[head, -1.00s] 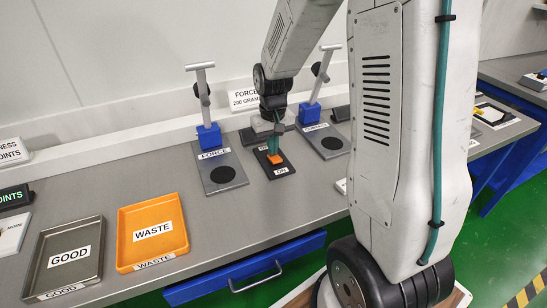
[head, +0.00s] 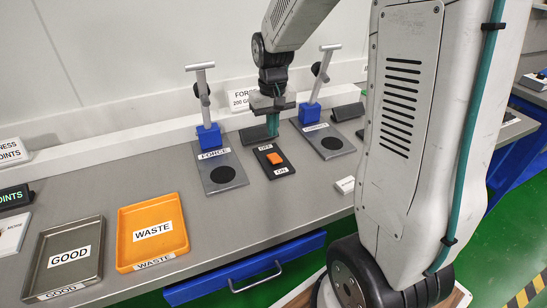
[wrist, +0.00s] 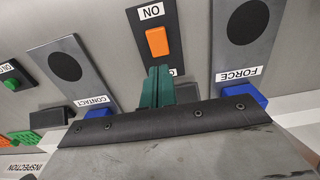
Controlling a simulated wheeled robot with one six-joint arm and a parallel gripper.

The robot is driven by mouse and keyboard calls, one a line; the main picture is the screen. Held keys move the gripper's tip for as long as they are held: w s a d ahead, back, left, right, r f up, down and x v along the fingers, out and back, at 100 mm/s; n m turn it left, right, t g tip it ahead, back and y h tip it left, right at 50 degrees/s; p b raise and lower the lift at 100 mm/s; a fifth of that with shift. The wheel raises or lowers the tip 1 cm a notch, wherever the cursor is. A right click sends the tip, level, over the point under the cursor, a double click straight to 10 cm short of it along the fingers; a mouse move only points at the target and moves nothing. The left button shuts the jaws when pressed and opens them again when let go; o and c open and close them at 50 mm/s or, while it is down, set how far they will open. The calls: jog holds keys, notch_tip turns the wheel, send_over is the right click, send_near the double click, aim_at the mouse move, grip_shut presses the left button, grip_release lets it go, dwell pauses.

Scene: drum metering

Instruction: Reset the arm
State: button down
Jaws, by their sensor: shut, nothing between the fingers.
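My gripper (head: 272,125) is shut and empty. It hangs just behind the black switch plate with its orange rocker (head: 275,158), between the two blue-based test stands. In the wrist view my green fingers (wrist: 157,88) are together and cover part of the plate's OFF end. The orange rocker (wrist: 156,42) shows clear of the fingertips, toward the ON end. I cannot tell how high the fingertips are above the bench.
The FORCE stand (head: 222,172) is left of the switch, and the other stand (head: 328,142) is right of it. An orange WASTE tray (head: 153,253) and a grey GOOD tray (head: 70,283) are at the left. A blue drawer (head: 245,270) is below the bench edge.

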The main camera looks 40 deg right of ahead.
dwell(0.4)
jog(key=shift+s, duration=0.3)
jog(key=s+a+r, duration=0.3)
jog(key=s, duration=0.5)
jog(key=s+a+r+n+t, duration=0.1)
jog(key=s+a+r, duration=0.3)
jog(key=s, duration=0.4)
jog(key=s+a+r+n, duration=0.1)
jog(key=s+a+r, duration=0.2)
jog(key=s, duration=0.5)
jog(key=shift+a+r, duration=0.3)
jog(key=shift+r, duration=0.35)
